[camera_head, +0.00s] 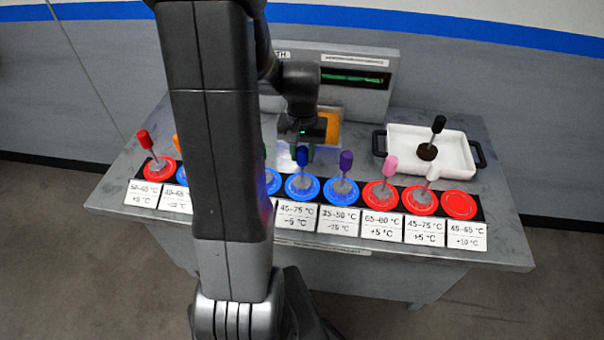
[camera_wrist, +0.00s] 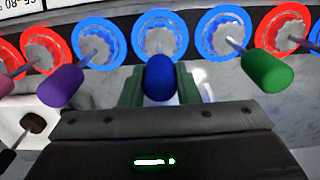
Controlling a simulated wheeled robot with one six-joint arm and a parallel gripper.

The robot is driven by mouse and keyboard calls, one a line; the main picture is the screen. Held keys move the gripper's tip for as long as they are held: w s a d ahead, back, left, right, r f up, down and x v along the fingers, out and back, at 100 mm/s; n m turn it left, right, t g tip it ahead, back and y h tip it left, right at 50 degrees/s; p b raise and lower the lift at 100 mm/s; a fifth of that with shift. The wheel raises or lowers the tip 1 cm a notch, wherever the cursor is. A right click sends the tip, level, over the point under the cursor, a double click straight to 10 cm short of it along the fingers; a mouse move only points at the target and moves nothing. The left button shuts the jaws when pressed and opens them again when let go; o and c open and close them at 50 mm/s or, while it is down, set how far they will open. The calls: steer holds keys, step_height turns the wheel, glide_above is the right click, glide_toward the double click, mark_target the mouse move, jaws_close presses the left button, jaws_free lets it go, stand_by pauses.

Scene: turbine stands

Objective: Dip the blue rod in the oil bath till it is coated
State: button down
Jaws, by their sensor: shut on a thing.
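The blue rod (camera_head: 302,156) stands upright in a blue-ringed socket in the front row; its handle also shows in the wrist view (camera_wrist: 160,78). My gripper (camera_head: 304,150) reaches it from behind, and in the wrist view its green fingers (camera_wrist: 160,88) are shut on the blue handle from both sides. The rod's lower end is in or over its socket (camera_wrist: 160,38); I cannot tell if it is lifted. The oil bath (camera_head: 333,122) is behind my gripper, with an orange-yellow part showing; the arm hides much of it.
Purple (camera_head: 346,161) and green (camera_wrist: 267,72) rods stand on either side, close to my gripper. Pink and red rods stand in red-ringed sockets. A white tray (camera_head: 402,150) holding a black-handled rod (camera_head: 437,125) is at the right. One red-ringed socket (camera_head: 459,204) is empty.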

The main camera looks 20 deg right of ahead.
steer(key=shift+r+p, duration=0.5)
steer(key=shift+r, duration=0.2)
steer(key=shift+r+p, duration=0.65)
steer(key=shift+r, duration=0.2)
